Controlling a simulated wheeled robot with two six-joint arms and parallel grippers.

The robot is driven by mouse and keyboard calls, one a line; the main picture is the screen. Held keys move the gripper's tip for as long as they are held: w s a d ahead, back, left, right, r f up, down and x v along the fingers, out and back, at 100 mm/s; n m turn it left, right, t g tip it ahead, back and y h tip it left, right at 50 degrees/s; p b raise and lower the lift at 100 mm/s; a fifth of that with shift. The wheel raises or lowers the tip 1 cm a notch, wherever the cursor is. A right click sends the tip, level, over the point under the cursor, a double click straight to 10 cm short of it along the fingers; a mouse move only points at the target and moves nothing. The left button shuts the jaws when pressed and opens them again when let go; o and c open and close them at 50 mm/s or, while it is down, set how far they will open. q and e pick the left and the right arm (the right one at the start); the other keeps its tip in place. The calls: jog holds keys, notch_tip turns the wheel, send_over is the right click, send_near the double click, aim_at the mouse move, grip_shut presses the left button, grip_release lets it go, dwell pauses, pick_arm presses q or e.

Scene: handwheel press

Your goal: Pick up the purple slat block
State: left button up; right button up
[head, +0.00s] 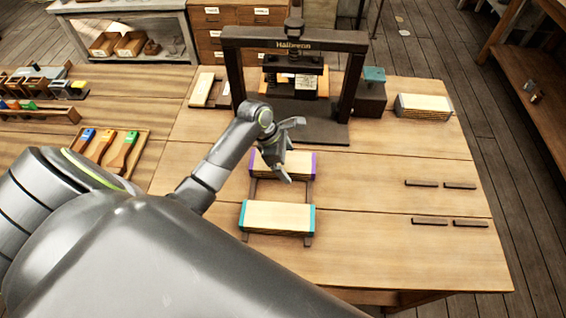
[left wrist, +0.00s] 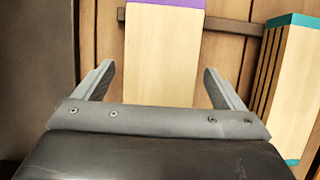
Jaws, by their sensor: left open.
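The purple slat block (head: 304,166), pale wood with purple ends, lies across two dark rails on the bench, in front of the press. My left gripper (head: 292,151) is open above it and hides part of it. In the left wrist view the block (left wrist: 165,50) shows between the two spread fingers (left wrist: 162,78), with clear gaps on both sides. I cannot tell how far above it the fingertips are. My right gripper is not in view.
A teal-ended slat block (head: 277,217) lies nearer on the same rails; it also shows in the left wrist view (left wrist: 290,95). The dark handwheel press (head: 355,85) stands behind. Another slat block (head: 424,106) lies at the back right. The bench's right side holds several short dark strips (head: 430,222).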

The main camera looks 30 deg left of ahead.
pick_arm(q)
jog(key=shift+f, duration=0.25)
jog(key=c, duration=1.3)
